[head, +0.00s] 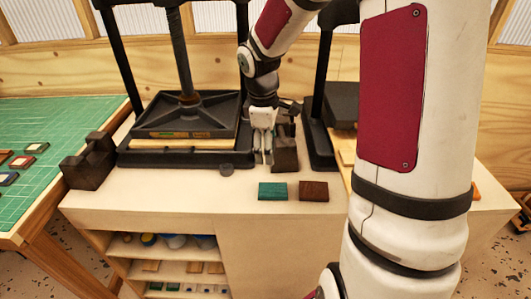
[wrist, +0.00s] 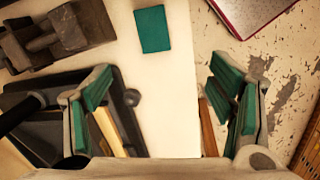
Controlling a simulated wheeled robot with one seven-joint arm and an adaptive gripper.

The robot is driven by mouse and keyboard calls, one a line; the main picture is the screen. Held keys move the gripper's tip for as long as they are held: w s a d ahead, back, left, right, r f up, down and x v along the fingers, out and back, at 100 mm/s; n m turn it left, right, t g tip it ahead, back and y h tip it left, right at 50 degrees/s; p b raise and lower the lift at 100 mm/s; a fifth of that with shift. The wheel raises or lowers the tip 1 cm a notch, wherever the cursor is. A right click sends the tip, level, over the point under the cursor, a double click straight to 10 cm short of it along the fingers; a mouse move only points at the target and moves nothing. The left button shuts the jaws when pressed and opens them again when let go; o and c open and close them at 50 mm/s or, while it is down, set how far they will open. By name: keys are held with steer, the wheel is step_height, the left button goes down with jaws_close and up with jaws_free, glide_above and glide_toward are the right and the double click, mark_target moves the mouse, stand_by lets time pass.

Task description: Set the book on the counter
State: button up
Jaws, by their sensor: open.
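A teal book (head: 272,191) lies flat near the front edge of the counter (head: 150,205). A dark brown book (head: 314,191) lies flat just right of it, with a small gap. The teal book (wrist: 153,29) also shows in the wrist view, ahead of my fingers, on the pale counter top (wrist: 165,100). My gripper (head: 263,157) points down above the counter, behind the teal book and beside the left press. In the wrist view my gripper (wrist: 165,105) is open and empty, its green-padded fingers wide apart. The brown book is outside the wrist view.
A black press (head: 185,120) stands left of my gripper, with a small dark knob (head: 226,169) in front. A dark metal block (head: 285,153) sits close to my gripper's right. A green-topped table (head: 60,130) is at left. Open shelves (head: 165,268) are below the counter.

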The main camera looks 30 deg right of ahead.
steer(key=s+a+r+m+t, duration=0.2)
steer(key=s+a+r+m, duration=0.2)
steer(key=s+a+r, duration=0.3)
steer(key=s+a+r+m+t+y, duration=0.1)
steer(key=s+a+r+m+t, duration=0.2)
steer(key=s+r, duration=0.7)
steer(key=s+a+m, duration=0.2)
steer(key=a, duration=0.2)
steer(key=shift+s+y, duration=0.3)
steer(key=shift+s, duration=0.05)
steer(key=shift+w+f, duration=0.1)
steer(key=shift+f, duration=0.05)
